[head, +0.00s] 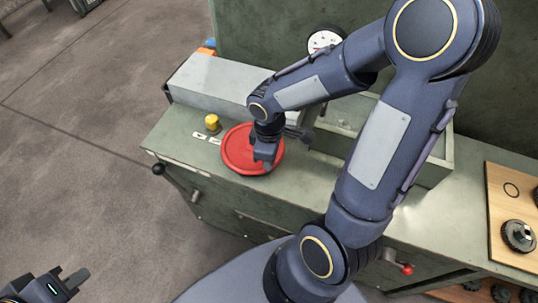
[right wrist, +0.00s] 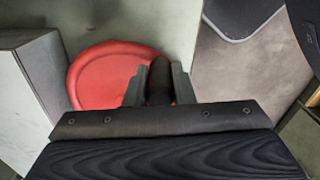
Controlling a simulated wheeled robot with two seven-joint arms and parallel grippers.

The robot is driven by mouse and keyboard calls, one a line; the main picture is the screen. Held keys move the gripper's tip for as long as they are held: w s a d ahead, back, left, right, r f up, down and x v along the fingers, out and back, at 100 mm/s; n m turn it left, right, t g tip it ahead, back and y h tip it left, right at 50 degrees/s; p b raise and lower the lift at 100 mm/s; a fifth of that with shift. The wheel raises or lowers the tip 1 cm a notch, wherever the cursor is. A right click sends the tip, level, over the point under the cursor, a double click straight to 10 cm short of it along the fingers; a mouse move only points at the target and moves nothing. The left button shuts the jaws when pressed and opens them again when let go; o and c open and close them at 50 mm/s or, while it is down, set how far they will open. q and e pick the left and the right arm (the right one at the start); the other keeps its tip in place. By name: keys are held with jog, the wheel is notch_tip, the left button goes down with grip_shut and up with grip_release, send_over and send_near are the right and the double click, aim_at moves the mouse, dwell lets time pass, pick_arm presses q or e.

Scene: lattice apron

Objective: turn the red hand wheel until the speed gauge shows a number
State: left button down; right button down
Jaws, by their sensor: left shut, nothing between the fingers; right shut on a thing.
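The red hand wheel (head: 238,157) lies flat on top of the green machine, and it also shows in the right wrist view (right wrist: 97,77). My right gripper (head: 264,160) is over the wheel's right part, pointing down. In the right wrist view its fingers are shut on the wheel's dark upright handle (right wrist: 159,80). The speed gauge (head: 325,40), with a white face, is on the machine's back panel. My arm covers part of it, and its reading is too small to tell. My left gripper (head: 76,282) is shut and empty at the lower left, away from the machine.
A grey box (head: 215,80) stands behind the wheel, and a yellow knob (head: 212,122) is left of it. A black-knobbed lever (head: 158,168) and a red-knobbed lever (head: 407,269) stick out in front. A wooden board (head: 500,215) lies at the right. Floor at left is clear.

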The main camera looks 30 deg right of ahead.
jog(key=shift+w+d, duration=0.1)
jog(key=shift+d, duration=0.3)
jog(key=c, duration=1.2)
grip_release()
jog(key=shift+c, duration=0.2)
notch_tip(320, 180, up, 8)
jog(key=shift+f+p, duration=0.1)
jog(key=shift+p, duration=0.25)
